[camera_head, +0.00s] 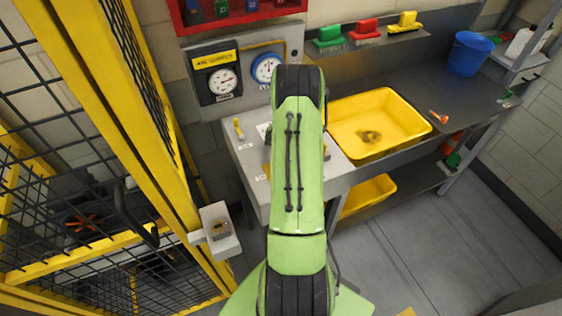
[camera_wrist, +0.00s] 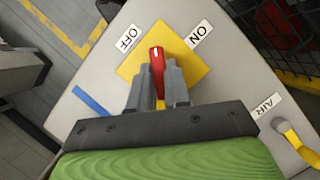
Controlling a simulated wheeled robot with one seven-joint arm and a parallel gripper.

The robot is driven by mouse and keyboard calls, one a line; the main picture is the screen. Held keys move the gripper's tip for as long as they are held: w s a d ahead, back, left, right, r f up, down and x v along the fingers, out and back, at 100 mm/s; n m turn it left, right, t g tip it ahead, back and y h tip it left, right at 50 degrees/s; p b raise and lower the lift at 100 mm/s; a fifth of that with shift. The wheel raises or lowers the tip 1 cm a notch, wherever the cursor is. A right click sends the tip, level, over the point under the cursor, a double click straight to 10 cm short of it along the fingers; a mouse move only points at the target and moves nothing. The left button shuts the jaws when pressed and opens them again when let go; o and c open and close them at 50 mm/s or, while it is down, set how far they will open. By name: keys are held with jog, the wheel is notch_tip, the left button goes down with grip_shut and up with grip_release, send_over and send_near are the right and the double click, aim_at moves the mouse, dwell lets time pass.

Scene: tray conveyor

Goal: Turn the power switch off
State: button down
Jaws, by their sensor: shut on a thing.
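The power switch has a red handle (camera_wrist: 157,68) on a square yellow plate (camera_wrist: 190,66) on a grey panel, seen in the wrist view. The OFF label (camera_wrist: 128,38) is at its upper left and the ON label (camera_wrist: 199,35) at its upper right. The handle points up the picture, between the two labels. My gripper (camera_wrist: 160,82) is shut on the red handle, with a finger on each side of it. The lower part of the handle is hidden between the fingers. In the head view my green arm hides the gripper and the handle.
A yellow air lever (camera_wrist: 295,140) by the AIR label stands at the right of the panel. In the head view, gauges (camera_head: 215,75) hang behind the panel, a yellow fence (camera_head: 130,110) stands left, and a yellow sink (camera_head: 405,113) lies right.

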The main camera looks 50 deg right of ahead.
jog(key=n+g+b, duration=0.1)
jog(key=n, duration=0.2)
jog(key=shift+w+n+h, duration=0.15)
jog(key=shift+n+h, duration=0.25)
jog(key=shift+a+n+g+h+b, duration=0.1)
jog(key=shift+n+g+h+b, duration=0.35)
jog(key=shift+n, duration=1.35)
jog(key=c, duration=1.1)
grip_release()
jog(key=p+v, duration=0.2)
jog(key=v, duration=1.4)
jog(key=shift+w+a, duration=0.1)
jog(key=shift+a, duration=0.1)
